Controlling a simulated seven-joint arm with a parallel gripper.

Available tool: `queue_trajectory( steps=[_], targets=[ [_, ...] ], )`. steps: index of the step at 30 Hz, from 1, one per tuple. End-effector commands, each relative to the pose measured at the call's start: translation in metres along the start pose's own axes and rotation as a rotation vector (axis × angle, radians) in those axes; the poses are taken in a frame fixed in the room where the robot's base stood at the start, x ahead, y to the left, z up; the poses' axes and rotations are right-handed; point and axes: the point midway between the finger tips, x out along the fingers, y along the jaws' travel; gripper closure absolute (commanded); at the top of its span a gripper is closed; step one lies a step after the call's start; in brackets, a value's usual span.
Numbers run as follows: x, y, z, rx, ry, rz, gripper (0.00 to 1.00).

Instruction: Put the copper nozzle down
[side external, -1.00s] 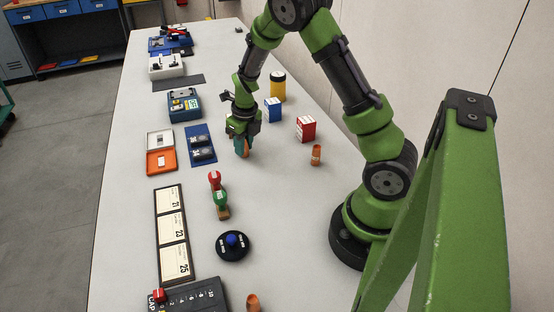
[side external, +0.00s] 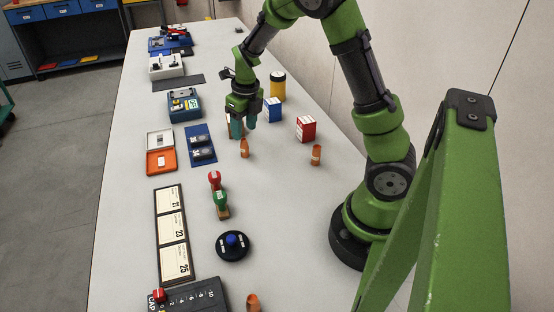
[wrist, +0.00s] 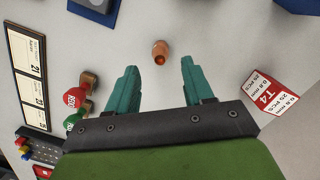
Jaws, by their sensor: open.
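A copper nozzle (side external: 244,148) stands upright on the table, just below my gripper in the side view. It also shows in the wrist view (wrist: 160,52), ahead of and between the two teal fingers, touching neither. My gripper (side external: 241,130) is open and empty, raised a little above and behind the nozzle; its fingers (wrist: 158,80) are spread wide in the wrist view. Two other copper nozzles stand on the table, one to the right (side external: 316,155) and one at the front edge of the picture (side external: 253,303).
A red-and-white box (side external: 306,129) and a blue-and-white box (side external: 272,110) stand right of my gripper, near a yellow can (side external: 278,86). A blue tray (side external: 201,156) lies to the left. Red and green stamps (side external: 218,195) stand nearer the front. The table around the nozzle is clear.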

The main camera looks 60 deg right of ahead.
Motion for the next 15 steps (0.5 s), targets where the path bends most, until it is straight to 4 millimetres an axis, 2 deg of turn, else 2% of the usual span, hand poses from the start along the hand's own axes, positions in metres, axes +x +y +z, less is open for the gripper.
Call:
queue_trajectory(
  steps=[1,3,11,15],
  targets=[
    [-0.012,0.001,0.002,-0.004,-0.006,0.001,0.48],
    [-0.025,0.001,0.001,-0.002,-0.005,0.001,0.48],
    [-0.053,0.002,0.000,-0.016,-0.004,0.004,0.48],
    [-0.067,0.015,-0.007,-0.196,-0.040,0.046,0.48]
  ],
)
